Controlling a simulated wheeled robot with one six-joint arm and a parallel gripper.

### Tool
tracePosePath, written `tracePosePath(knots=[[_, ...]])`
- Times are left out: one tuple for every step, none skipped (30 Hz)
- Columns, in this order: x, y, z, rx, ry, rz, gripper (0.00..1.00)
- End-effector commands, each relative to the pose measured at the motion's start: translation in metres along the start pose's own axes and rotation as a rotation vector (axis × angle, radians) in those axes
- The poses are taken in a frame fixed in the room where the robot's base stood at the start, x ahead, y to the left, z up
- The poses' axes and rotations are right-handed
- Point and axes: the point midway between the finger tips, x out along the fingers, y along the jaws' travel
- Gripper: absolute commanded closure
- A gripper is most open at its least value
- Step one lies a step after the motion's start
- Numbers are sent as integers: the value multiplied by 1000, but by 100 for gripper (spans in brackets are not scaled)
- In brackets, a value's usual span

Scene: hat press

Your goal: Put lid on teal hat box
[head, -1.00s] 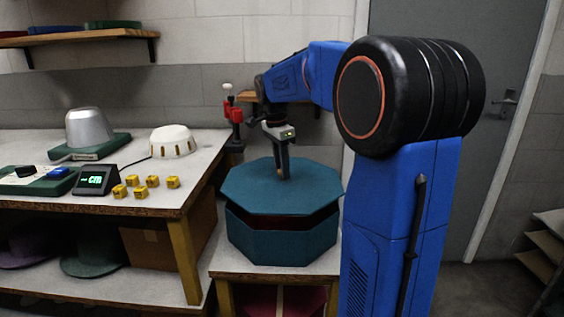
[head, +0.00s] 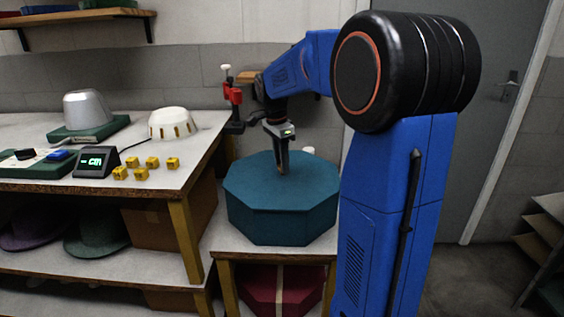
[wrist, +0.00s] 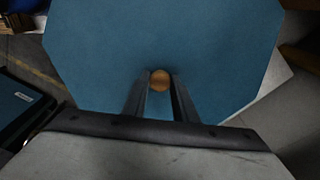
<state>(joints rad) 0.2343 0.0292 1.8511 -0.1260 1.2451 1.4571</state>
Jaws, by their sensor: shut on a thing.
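The teal octagonal hat box (head: 281,222) stands on a small low table. Its teal lid (head: 250,178) sits on top, level, with no gap visible between lid and box in the head view. My gripper (head: 283,171) is above the middle of the lid, pointing down. In the wrist view the lid (wrist: 100,50) fills most of the picture, and the fingers (wrist: 160,85) are shut on its round wooden knob (wrist: 160,79). The far side of the box is hidden.
A workbench (head: 150,185) at left carries a metal dome (head: 88,108), a white slotted form (head: 172,123), a small display (head: 96,161) and several yellow blocks (head: 145,165). A red-and-black stand (head: 233,104) is behind the box. A red box (head: 280,288) sits below.

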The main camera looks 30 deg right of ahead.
Motion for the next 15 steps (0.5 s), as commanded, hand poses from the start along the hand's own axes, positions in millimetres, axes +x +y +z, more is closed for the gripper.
tracePosePath(knots=[[0,0,0,0,0,0,100],[0,0,0,0,0,0,100],[0,0,0,0,0,0,100],[0,0,0,0,0,0,100],[0,0,0,0,0,0,100],[0,0,0,0,0,0,100],[0,0,0,0,0,0,100],[0,0,0,0,0,0,100],[1,0,0,0,0,0,100],[1,0,0,0,0,0,100],[2,0,0,0,0,0,100],[2,0,0,0,0,0,100],[2,0,0,0,0,0,100],[3,0,0,0,0,0,100],[4,0,0,0,0,0,100]])
